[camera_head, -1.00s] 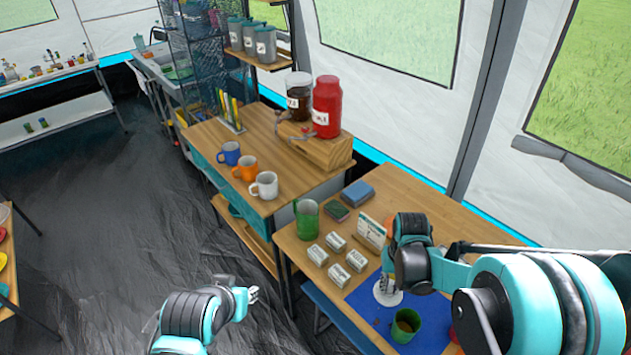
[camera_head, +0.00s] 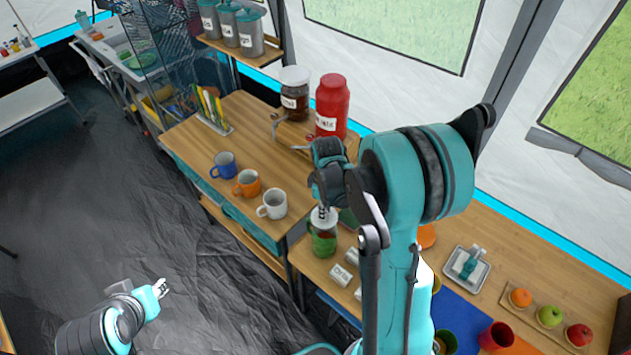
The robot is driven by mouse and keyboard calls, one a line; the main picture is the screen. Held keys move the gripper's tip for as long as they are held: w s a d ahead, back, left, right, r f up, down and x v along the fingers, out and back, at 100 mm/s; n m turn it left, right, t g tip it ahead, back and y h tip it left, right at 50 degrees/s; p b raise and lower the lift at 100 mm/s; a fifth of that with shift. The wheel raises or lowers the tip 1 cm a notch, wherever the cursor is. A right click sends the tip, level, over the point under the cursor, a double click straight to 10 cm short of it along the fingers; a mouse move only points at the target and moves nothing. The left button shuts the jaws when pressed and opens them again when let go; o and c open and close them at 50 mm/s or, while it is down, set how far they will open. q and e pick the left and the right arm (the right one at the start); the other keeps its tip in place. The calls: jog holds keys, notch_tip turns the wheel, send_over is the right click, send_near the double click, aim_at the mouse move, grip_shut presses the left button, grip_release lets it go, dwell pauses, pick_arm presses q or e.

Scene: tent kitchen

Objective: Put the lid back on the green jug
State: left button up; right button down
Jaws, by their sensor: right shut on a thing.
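The green jug (camera_head: 323,244) stands upright near the front left corner of the nearer table. My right gripper (camera_head: 324,206) is shut on the white lid (camera_head: 323,218) and holds it at the jug's mouth. Whether the lid rests on the rim or is just above it I cannot tell, as the gripper covers part of it. My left gripper (camera_head: 161,288) is at the lower left, away from the tables, with its fingers apart and nothing between them.
Blue, orange and white mugs (camera_head: 273,204) stand on the table left of the jug. Small labelled blocks (camera_head: 341,275) lie just in front of it. A red cup (camera_head: 497,336), a tray (camera_head: 466,268) and fruit (camera_head: 549,316) are to the right. My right arm hides much of the nearer table.

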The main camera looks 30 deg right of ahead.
jog(key=shift+w+d+r, duration=0.15)
jog(key=shift+w+r, duration=0.05)
jog(key=shift+w, duration=0.05)
jog(key=shift+s+d+f+n+b, duration=0.1)
jog(key=shift+s+f+n+b, duration=0.25)
jog(key=shift+f+b, duration=0.2)
notch_tip(320, 180, down, 5)
jog(key=b, duration=0.4)
jog(key=shift+w+f, duration=0.15)
dwell(0.3)
jog(key=shift+f+b, duration=0.15)
jog(key=shift+b, duration=0.45)
dwell(1.3)
dwell(0.4)
